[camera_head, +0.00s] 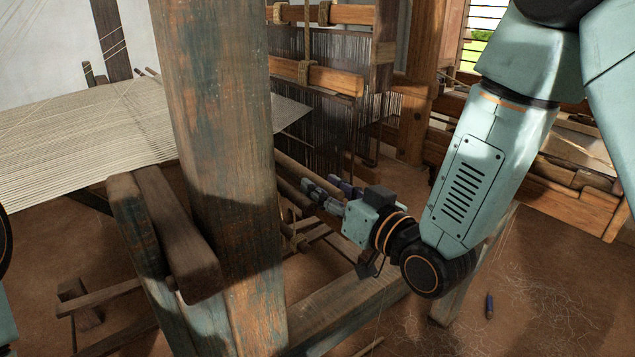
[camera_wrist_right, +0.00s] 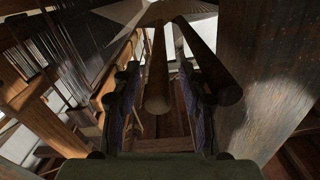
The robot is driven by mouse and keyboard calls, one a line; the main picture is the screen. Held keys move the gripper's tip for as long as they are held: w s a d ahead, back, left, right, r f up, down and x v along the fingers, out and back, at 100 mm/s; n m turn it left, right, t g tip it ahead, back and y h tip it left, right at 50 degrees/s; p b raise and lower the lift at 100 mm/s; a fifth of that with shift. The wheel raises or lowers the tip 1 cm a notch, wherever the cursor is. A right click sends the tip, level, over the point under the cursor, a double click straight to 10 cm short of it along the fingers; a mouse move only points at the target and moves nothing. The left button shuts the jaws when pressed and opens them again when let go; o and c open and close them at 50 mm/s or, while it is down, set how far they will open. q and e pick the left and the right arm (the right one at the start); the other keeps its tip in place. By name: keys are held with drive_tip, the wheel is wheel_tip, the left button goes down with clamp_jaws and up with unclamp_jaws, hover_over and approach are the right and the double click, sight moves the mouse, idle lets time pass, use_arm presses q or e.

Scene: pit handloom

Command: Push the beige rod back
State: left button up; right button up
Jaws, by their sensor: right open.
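The beige rod (camera_wrist_right: 157,82) runs away from me in the right wrist view, its round near end facing the camera. It also shows in the head view as a long rod (camera_head: 293,168) beside the loom post. My right gripper (camera_head: 318,186) is open at the near end of the rods. In the right wrist view its two fingers (camera_wrist_right: 158,75) stand on either side of the beige rod's end, with gaps on both sides. I cannot tell how deep the end sits between them. My left gripper is out of view.
A darker rod (camera_wrist_right: 210,66) runs just right of the beige one in the wrist view, close to the right finger. A thick wooden post (camera_head: 225,150) stands left of my right gripper. Heddles (camera_head: 325,120) hang behind, and stretched warp threads (camera_head: 85,130) lie left.

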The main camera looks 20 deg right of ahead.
drive_tip(key=shift+x, duration=0.8)
drive_tip(key=shift+w, duration=0.6)
drive_tip(key=shift+s+a, duration=0.1)
drive_tip(key=shift+a, duration=0.05)
drive_tip(key=shift+s+r, duration=0.15)
drive_tip(key=shift+s, duration=0.05)
drive_tip(key=c, duration=0.3)
drive_tip(key=shift+w, duration=0.15)
drive_tip(key=c, duration=0.3)
clamp_jaws()
